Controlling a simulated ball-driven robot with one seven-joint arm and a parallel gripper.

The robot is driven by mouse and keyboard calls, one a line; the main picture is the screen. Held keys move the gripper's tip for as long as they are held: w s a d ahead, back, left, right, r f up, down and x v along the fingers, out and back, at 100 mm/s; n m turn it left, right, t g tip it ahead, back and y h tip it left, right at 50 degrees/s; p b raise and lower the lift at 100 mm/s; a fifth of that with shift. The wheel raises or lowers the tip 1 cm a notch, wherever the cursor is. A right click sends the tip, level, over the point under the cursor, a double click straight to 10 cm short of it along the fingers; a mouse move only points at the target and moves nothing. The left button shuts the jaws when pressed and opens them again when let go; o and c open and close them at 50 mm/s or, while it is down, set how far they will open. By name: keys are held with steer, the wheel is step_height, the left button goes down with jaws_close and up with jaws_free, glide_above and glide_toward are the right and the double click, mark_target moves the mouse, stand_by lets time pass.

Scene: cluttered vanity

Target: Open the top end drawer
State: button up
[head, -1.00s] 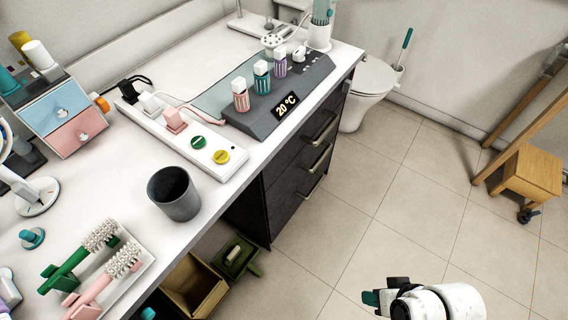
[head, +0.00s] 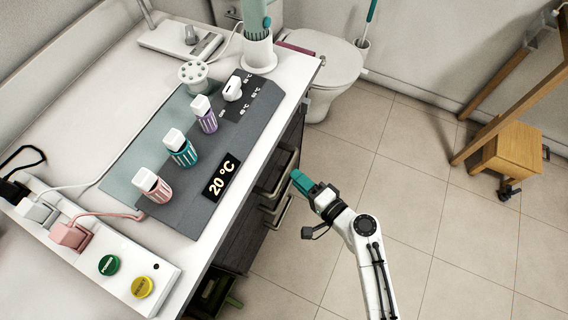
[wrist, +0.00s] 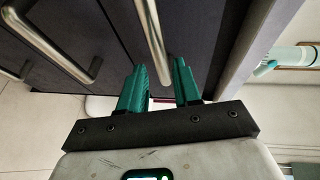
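The top end drawer (wrist: 195,28) is the dark front closest to the white countertop edge, and it looks closed. Its metal bar handle (wrist: 152,40) runs down from the top of the wrist view, its lower end in line with the gap between my fingers; in the head view the handle (head: 277,181) is partly in shadow. My gripper (wrist: 160,82) has two teal fingers spread apart, with no contact on the handle that I can make out. In the head view my gripper (head: 299,180) is at the drawer fronts, beside the top handle.
Lower drawer handles (wrist: 45,38) (head: 278,212) lie below the top one. The countertop (head: 213,253) overhangs the drawers and carries a grey panel with several small bottles. A toilet (head: 322,72) stands beyond the vanity.

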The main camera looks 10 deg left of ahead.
steer(key=x, duration=0.7)
steer(key=shift+a, duration=0.15)
steer(key=shift+f, duration=0.1)
jaws_close()
